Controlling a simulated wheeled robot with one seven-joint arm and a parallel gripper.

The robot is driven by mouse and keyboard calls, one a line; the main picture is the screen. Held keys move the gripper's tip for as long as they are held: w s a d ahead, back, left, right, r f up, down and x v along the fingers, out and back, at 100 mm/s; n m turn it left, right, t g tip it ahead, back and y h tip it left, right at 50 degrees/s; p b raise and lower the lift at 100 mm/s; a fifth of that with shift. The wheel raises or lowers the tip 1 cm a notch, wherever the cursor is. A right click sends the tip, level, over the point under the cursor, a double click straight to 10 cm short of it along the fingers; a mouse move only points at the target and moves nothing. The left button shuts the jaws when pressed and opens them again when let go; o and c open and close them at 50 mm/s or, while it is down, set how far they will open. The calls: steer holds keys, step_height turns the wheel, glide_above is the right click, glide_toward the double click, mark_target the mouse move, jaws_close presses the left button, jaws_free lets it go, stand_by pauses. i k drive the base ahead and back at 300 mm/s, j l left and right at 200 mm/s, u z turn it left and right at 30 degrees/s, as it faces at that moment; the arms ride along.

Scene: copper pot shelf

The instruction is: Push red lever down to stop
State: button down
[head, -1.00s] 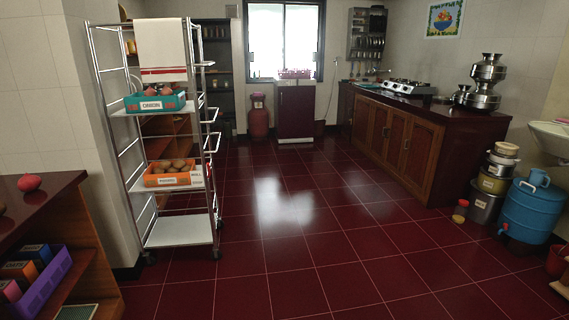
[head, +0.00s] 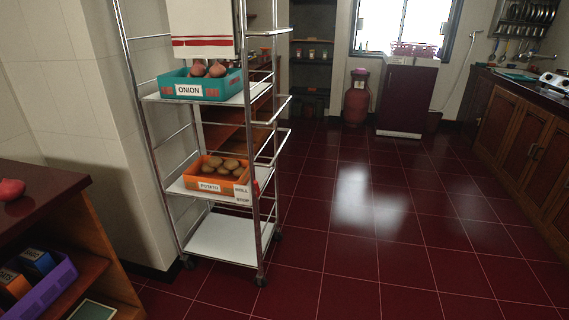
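A small red piece (head: 256,187), which looks like the lever, shows at the right front post of the metal rack (head: 268,120). It is beside a white label (head: 243,195) reading "ROLL" and "STOP", level with the middle shelf. It is too small to tell whether it is up or down. My gripper is not in view.
The rack stands on casters (head: 261,281) by the left wall. It carries a teal onion crate (head: 213,90), an orange potato crate (head: 207,177) and a hanging towel (head: 202,25). A wooden counter (head: 62,215) is at left. The tiled floor (head: 385,255) at right is clear.

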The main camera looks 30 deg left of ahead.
mark_target(255, 183)
steer(key=i+u, duration=0.1)
steer(key=i, duration=0.45)
steer(key=i+l+u, duration=0.1)
steer(key=i, duration=0.45)
steer(key=i+l+u, duration=0.15)
steer(key=i, duration=0.4)
steer(key=i+l+u, duration=0.2)
steer(key=i+u, duration=0.25)
steer(key=i+l+u, duration=0.9)
steer(key=k, duration=0.1)
